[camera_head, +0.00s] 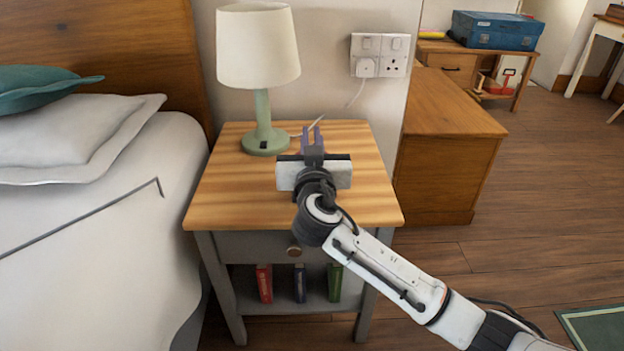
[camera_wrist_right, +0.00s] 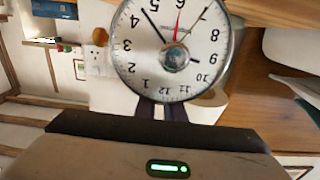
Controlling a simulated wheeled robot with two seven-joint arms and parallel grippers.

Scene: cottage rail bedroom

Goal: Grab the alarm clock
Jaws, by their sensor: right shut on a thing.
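The alarm clock (camera_wrist_right: 172,45) fills the upper middle of the right wrist view, with a round white dial, black numerals and a metal rim. Its face is toward the camera and appears upside down there. My right gripper (camera_head: 312,132) is over the bedside table top, and its dark fingers also show in the right wrist view (camera_wrist_right: 166,112), meeting the clock's rim. It is shut on the clock. In the head view I cannot make out the clock at the gripper. My left gripper is not in view.
The bedside table (camera_head: 235,195) carries a lamp (camera_head: 258,50) with a green base, left of my gripper, and a cable behind. Books (camera_head: 300,283) stand on its lower shelf. The bed (camera_head: 90,240) is at left, a wooden cabinet (camera_head: 445,150) at right. Sockets (camera_head: 380,55) are on the wall.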

